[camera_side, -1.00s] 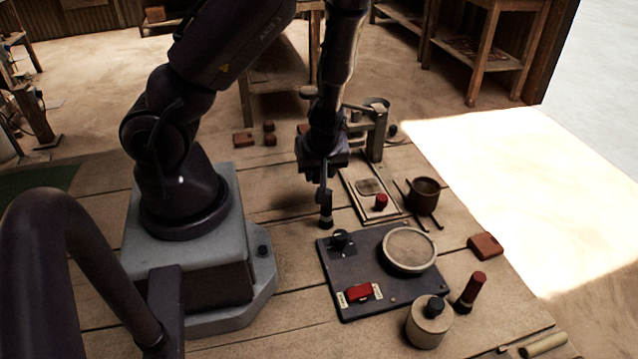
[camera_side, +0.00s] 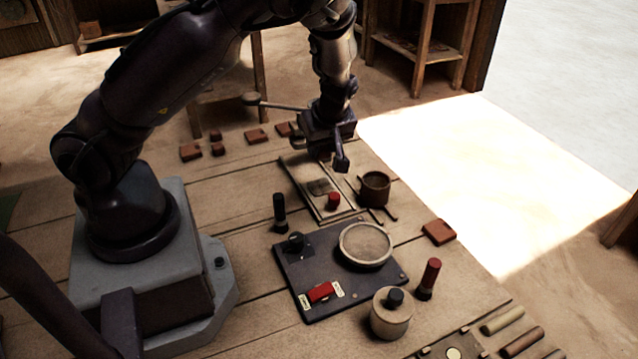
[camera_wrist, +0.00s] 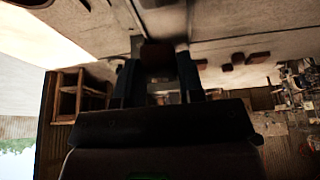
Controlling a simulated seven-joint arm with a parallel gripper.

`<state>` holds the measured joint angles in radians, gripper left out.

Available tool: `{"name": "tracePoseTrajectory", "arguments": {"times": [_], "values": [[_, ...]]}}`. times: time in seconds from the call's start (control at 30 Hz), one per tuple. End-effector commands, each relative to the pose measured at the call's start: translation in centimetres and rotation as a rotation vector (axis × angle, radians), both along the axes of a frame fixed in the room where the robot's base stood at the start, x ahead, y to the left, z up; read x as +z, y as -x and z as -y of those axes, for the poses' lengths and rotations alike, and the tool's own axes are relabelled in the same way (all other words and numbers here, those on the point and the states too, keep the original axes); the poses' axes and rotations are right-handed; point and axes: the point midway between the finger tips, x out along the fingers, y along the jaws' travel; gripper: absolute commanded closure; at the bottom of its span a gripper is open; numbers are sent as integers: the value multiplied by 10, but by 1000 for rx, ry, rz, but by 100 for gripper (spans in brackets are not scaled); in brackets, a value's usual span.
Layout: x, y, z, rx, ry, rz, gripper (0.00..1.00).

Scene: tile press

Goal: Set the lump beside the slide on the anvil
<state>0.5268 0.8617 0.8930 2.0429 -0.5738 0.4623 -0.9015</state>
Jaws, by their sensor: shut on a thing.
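My gripper (camera_side: 340,160) is over the far end of the slide assembly in the side view. It is shut on a small brown lump (camera_wrist: 157,54), seen between my fingers in the wrist view. The lump is hard to make out in the side view. The slide lies in a pale railed bed (camera_side: 300,181); its red knob (camera_side: 333,200) stands toward the near end. The press frame and anvil are hidden behind my gripper; only a lever (camera_side: 280,104) with a round end shows to the left. Contact between lump and anvil cannot be told.
A dark upright tool (camera_side: 279,212) stands left of the slide. Nearer is a dark panel (camera_side: 290,275) with a red switch (camera_side: 320,291) and a round disc (camera_side: 366,245). A brown pot (camera_side: 374,188) stands right of the slide. Several reddish blocks (camera_side: 190,152) lie at the back left.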

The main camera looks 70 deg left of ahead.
Motion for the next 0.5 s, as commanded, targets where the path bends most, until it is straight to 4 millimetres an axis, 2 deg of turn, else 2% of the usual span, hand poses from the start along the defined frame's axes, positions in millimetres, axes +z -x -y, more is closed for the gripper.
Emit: {"name": "tracePoseTrajectory", "arguments": {"times": [0.13, 0.37, 0.5], "values": [[-24, 4, 0, 27, 1, -5, 88], [-45, 4, 0, 25, 1, -3, 88], [-65, 4, 0, 25, 0, -4, 88]]}}
